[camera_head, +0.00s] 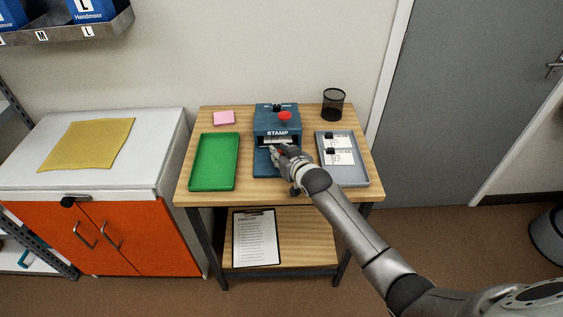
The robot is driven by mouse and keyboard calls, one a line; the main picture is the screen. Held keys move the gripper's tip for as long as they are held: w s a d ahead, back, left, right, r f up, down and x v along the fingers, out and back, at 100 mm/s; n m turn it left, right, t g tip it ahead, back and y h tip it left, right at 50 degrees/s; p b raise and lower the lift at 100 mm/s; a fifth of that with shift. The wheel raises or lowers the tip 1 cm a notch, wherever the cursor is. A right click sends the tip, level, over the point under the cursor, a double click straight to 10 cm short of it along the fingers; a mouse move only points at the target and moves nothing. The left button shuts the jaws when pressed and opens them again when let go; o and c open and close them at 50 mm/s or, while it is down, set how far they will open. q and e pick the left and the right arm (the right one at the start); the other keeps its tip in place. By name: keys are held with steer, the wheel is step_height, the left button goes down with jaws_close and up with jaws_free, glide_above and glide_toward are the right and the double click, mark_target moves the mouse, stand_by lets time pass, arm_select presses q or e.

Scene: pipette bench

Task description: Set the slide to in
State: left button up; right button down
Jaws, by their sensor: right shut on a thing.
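The blue stamp machine (265,123) stands at the middle back of the wooden table, with the word STAMP on its front and a red knob (285,116) on it. Its blue base (262,168) reaches toward the front of the table. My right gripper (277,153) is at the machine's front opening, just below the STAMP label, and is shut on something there. The held part is mostly hidden by the gripper; it seems to be the slide, but its exact position is hard to make out. My left gripper is not in view.
A green tray (194,176) lies left of the machine. A grey tray (357,176) with white cards lies right. A pink pad (224,118) and a black mesh cup (333,104) stand at the back. A clipboard (255,240) lies on the lower shelf.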

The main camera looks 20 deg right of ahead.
steer(key=shift+d, duration=0.1)
steer(key=c, duration=1.5)
jaws_free()
steer(key=shift+c, duration=0.2)
steer(key=shift+o, duration=1.1)
steer(key=shift+w+f, duration=0.1)
steer(key=shift+w, duration=0.15)
steer(key=v, duration=1.2)
